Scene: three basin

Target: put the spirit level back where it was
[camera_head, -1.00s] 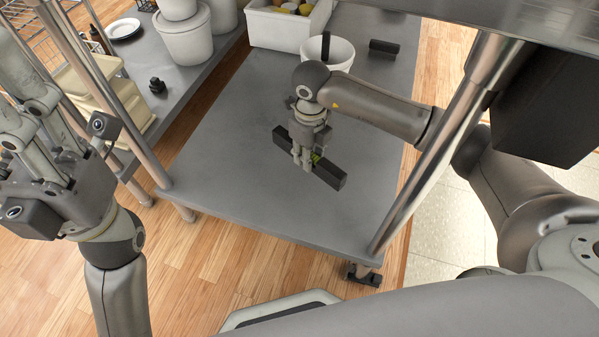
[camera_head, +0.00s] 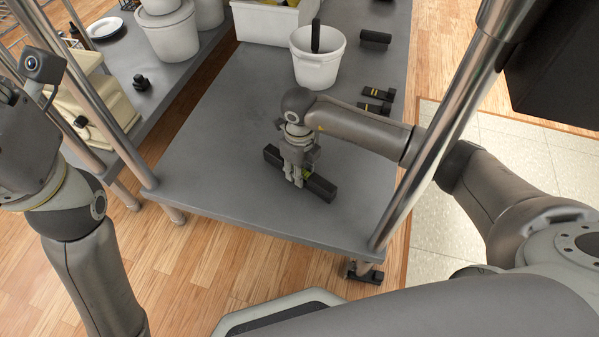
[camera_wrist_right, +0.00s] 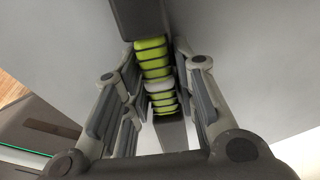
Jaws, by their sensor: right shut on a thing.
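The spirit level (camera_head: 319,188) is a dark bar with green parts, lying diagonally near the front of the grey table. My right gripper (camera_head: 296,181) points down and is shut on its middle. In the right wrist view, the level (camera_wrist_right: 152,48) runs between the two fingers of my right gripper (camera_wrist_right: 158,62), its green parts showing. I cannot tell whether the level touches the tabletop. My left gripper (camera_head: 15,125) is at the left edge, away from the table, with its fingertips not clearly shown.
On the grey table (camera_head: 215,150), a white bucket (camera_head: 318,70) with a dark handle in it stands behind my arm. Two black pieces with yellow stripes (camera_head: 378,93) and a black cylinder (camera_head: 375,39) lie at right. A white bin (camera_head: 270,25) stands behind. Metal posts (camera_head: 440,125) flank the table.

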